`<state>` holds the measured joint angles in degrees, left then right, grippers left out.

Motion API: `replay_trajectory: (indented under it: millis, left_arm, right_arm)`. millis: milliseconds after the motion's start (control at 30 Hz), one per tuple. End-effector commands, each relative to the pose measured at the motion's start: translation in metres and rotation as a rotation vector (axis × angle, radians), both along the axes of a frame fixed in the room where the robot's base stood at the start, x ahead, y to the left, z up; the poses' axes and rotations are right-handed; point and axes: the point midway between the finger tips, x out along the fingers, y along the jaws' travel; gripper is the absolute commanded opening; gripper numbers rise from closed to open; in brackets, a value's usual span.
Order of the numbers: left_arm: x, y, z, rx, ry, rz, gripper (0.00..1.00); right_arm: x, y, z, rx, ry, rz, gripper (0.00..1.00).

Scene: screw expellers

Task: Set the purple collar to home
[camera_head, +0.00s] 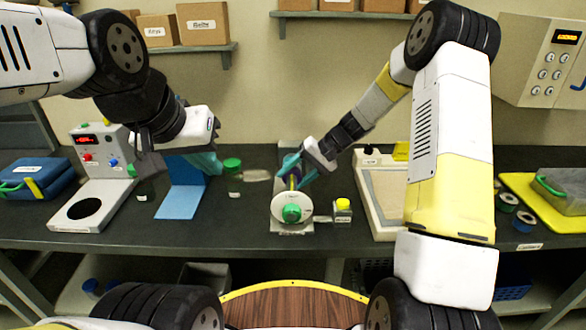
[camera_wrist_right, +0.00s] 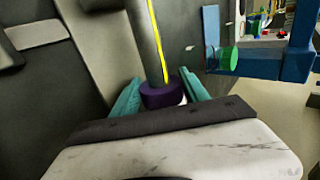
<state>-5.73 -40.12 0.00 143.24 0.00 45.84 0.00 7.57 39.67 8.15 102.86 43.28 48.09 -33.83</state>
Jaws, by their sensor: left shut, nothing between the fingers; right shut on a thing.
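The purple collar (camera_wrist_right: 163,96) sits around a grey barrel (camera_wrist_right: 143,40) with a yellow line along it in the right wrist view. In the head view only a sliver of the collar (camera_head: 295,181) shows, behind the white disc (camera_head: 281,207) with a green knob (camera_head: 292,213). My right gripper (camera_head: 298,170) is shut on the collar, one teal finger on each side. The collar's markings, if any, cannot be made out. My left gripper (camera_head: 208,163) is shut and empty above the bench to the left, apart from the expeller.
A yellow-capped container (camera_head: 343,210) stands just right of the disc. A green-lidded jar (camera_head: 233,170) and a blue panel (camera_head: 181,198) are to the left. A cream tray (camera_head: 374,233) lies to the right. The bench front left of the disc is clear.

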Motion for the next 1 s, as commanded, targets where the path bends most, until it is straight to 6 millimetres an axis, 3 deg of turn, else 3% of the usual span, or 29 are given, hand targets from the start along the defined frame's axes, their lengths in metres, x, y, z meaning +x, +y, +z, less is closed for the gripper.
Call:
replay_trajectory:
  millis: [67, 100, 167, 567, 1000]
  left_arm:
    - [0.0, 0.0, 0.0, 0.0, 0.0, 0.0, 0.0]
    - [0.0, 0.0, 0.0, 0.0, 0.0, 0.0, 0.0]
    - [0.0, 0.0, 0.0, 0.0, 0.0, 0.0, 0.0]
    - [0.0, 0.0, 0.0, 0.0, 0.0, 0.0, 0.0]
    - [0.0, 0.0, 0.0, 0.0, 0.0, 0.0, 0.0]
  right_arm:
    - [0.005, -0.002, 0.001, -0.003, -0.01, -0.01, 0.0]
    - [0.005, -0.002, 0.001, -0.003, -0.01, -0.01, 0.6]
    - [0.004, -0.001, 0.001, -0.002, -0.009, -0.009, 0.72]
    - [0.003, -0.005, 0.005, -0.002, -0.008, -0.006, 0.75]
    - [0.004, -0.051, 0.051, -0.002, -0.009, -0.008, 0.75]
